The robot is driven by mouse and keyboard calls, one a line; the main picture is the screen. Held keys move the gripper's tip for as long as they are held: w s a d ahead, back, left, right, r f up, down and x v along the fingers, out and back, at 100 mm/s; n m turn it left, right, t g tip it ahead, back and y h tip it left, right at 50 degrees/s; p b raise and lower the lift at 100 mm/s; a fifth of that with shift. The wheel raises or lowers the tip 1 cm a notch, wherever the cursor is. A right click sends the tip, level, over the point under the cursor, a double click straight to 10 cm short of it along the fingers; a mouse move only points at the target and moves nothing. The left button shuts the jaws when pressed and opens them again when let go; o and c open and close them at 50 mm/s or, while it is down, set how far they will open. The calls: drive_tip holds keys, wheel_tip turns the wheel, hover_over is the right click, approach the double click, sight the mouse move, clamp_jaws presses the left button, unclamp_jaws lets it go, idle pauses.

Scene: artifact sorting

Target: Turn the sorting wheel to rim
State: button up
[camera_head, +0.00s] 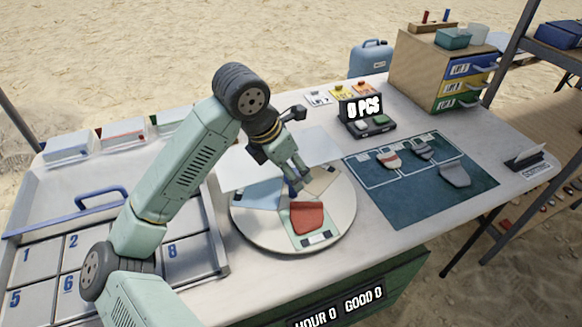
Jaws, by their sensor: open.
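The sorting wheel (263,233) is a round, pale disc flat on the table, with coloured sectors. A red piece (307,219) lies on the green sector at the wheel's front. A blue sector (262,193) shows at the left and a tan sector (322,183) at the back right. My gripper (302,183) is open and points down over the wheel, behind the red piece. I cannot tell whether its fingertips touch the wheel. My arm and gripper hide part of the wheel's back. I cannot read any "rim" label.
A numbered tray (216,268) with a blue handle lies left. A dark blue mat (400,213) with several sherds lies right. A counter display (366,118) reading "0 PCS" stands behind. A drawer cabinet (418,72) is at the back right. Bare table lies between wheel and mat.

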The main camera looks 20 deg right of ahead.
drive_tip(key=shift+d+f, duration=0.2)
drive_tip(key=shift+f, duration=0.25)
clamp_jaws()
idle(0.5)
